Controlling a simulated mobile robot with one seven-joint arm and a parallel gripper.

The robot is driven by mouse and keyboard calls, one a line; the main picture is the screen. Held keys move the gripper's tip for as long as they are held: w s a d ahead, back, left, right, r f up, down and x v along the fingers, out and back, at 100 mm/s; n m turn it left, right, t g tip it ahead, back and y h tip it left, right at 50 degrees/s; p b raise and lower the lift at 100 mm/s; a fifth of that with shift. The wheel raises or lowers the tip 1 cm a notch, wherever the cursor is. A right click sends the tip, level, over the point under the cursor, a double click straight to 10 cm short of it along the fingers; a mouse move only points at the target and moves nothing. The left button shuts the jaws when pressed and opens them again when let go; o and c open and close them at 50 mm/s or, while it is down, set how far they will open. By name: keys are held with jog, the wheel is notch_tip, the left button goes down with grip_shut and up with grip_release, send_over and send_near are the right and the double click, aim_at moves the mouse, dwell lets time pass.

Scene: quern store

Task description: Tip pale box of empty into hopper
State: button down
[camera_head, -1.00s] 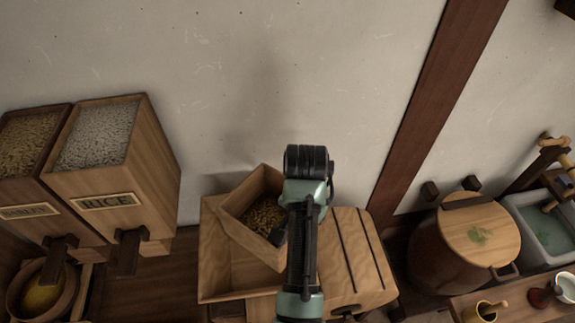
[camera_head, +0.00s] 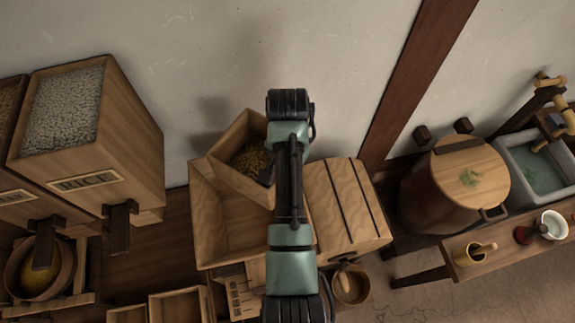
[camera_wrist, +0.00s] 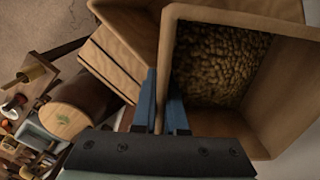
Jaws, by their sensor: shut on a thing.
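A pale wooden box (camera_head: 228,175) holds a layer of brown grain, so it is not empty. It is above the back of the open wooden hopper (camera_head: 206,235) and looks slightly tilted. My gripper (camera_head: 267,172) is at the box's right side, partly hidden by my arm. In the wrist view, my gripper's blue fingers (camera_wrist: 164,105) are shut on the wall of the box (camera_wrist: 285,95), with the grain well inside. The hopper's visible inside is bare wood. Part of the hopper shows behind the fingers in the wrist view (camera_wrist: 128,18).
A wooden block with dark bands (camera_head: 340,215) adjoins the hopper's right. A RICE bin (camera_head: 130,135) stands at left. A lidded barrel (camera_head: 440,195) and a water basin (camera_head: 540,170) are at right. Small open boxes (camera_head: 178,305) and a bowl (camera_head: 352,287) are in front.

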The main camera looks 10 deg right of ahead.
jog(key=shift+f, duration=1.75)
jog(key=t+h, duration=0.1)
jog(key=r, duration=0.1)
jog(key=t+h, duration=0.1)
jog(key=shift+w+d+r+t+h, duration=0.3)
jog(key=shift+w+d+r, duration=0.05)
jog(key=shift+w+t+h+b, duration=0.1)
jog(key=shift+t+h+b, duration=0.25)
jog(key=shift+t+h, duration=0.15)
jog(key=shift+r+t+h, duration=0.3)
jog(key=shift+t+h, duration=0.2)
jog(key=shift+f+t+h+b, duration=0.15)
jog(key=shift+t+h+b, duration=0.15)
jog(key=shift+b, duration=0.6)
jog(key=shift+r+t+h+b, duration=0.25)
jog(key=shift+t+h+b, duration=0.15)
jog(key=shift+b, duration=0.35)
jog(key=shift+f+t+h+b, duration=0.25)
jog(key=shift+t+h+b, duration=0.05)
jog(key=shift+b, duration=0.5)
jog(key=shift+a+r+t+h+b, duration=0.15)
jog(key=shift+t+h+b, duration=0.25)
jog(key=shift+b, duration=0.45)
